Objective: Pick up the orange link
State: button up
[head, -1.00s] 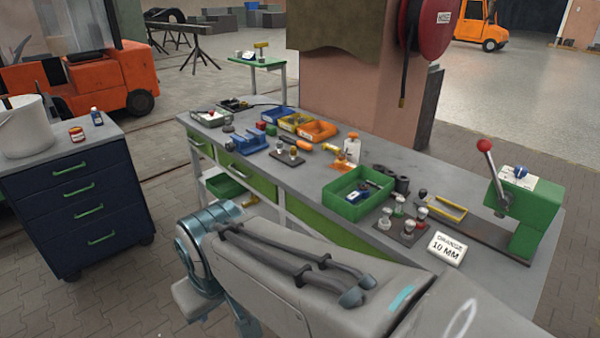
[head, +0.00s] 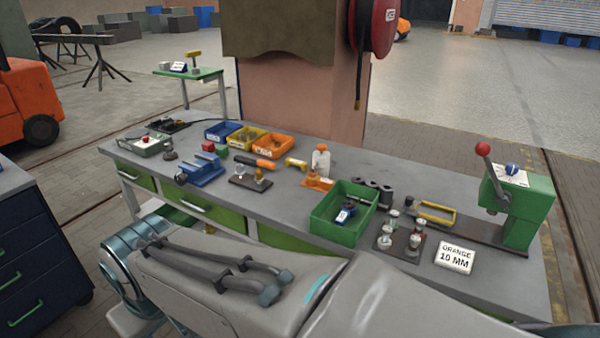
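I cannot surely tell which piece is the orange link. A small orange piece (head: 318,183) lies on the grey workbench (head: 285,205), just in front of a white bottle (head: 320,160) with an orange top. Another slim orange piece (head: 266,163) lies behind a dark plate with small upright parts (head: 252,180). A yellow-orange piece (head: 296,163) lies between that slim piece and the bottle. My arm's grey links cross the bottom of the head view, in front of the bench. My gripper is not in view.
Blue, yellow and orange bins (head: 272,147) stand at the bench's back. A dark blue drawer cabinet (head: 35,260) is at left.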

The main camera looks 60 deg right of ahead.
aim_at(324, 182)
jog(key=z, duration=0.5)
jog(key=i, duration=1.3)
jog(key=z, duration=1.65)
jog(key=i, duration=0.65)
jog(key=z, duration=0.7)
